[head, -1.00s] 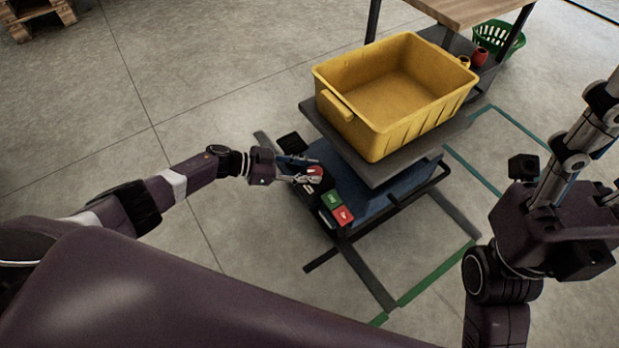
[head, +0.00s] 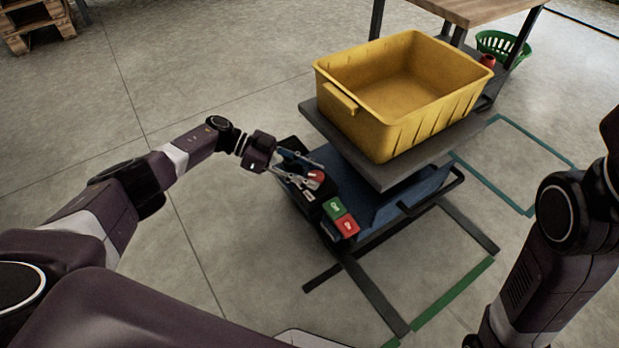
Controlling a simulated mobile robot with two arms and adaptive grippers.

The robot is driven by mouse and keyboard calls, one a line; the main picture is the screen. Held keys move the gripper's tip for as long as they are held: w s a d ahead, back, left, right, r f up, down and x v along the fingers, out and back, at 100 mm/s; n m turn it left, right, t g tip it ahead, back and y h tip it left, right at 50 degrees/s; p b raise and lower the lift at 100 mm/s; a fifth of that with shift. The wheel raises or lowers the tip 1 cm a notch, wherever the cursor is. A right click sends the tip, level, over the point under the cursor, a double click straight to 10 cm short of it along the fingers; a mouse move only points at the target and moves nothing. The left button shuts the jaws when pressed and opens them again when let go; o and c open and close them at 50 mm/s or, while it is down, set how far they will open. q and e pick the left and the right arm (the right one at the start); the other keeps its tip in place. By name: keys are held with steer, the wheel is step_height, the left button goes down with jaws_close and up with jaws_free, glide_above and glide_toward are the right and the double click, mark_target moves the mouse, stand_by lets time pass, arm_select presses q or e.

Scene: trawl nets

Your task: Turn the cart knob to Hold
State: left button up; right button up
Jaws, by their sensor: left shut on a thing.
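The cart (head: 378,215) has a blue base and a dark platform, and stands in the middle of the head view. Its control panel is on the near left side, with a red knob (head: 316,176), a green button (head: 334,208) and a red button (head: 347,226). My left gripper (head: 311,175) reaches in from the left and is shut on the knob. The fingers partly cover the knob, and its pointer and any Hold mark are too small to read. My right arm shows at the right edge, but its gripper is outside the frame.
A yellow bin (head: 398,92) stands empty on the cart's platform. Behind it is a wood-topped table (head: 480,10) with a green basket (head: 503,46) beside it. Green and teal tape lines mark the floor. The floor left of the cart is clear.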

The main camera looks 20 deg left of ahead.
arm_select(q)
steer(key=shift+w+d+r, duration=0.1)
steer(key=shift+d, duration=0.05)
steer(key=o, duration=1.2)
steer(key=shift+c, duration=0.2)
steer(key=v, duration=1.2)
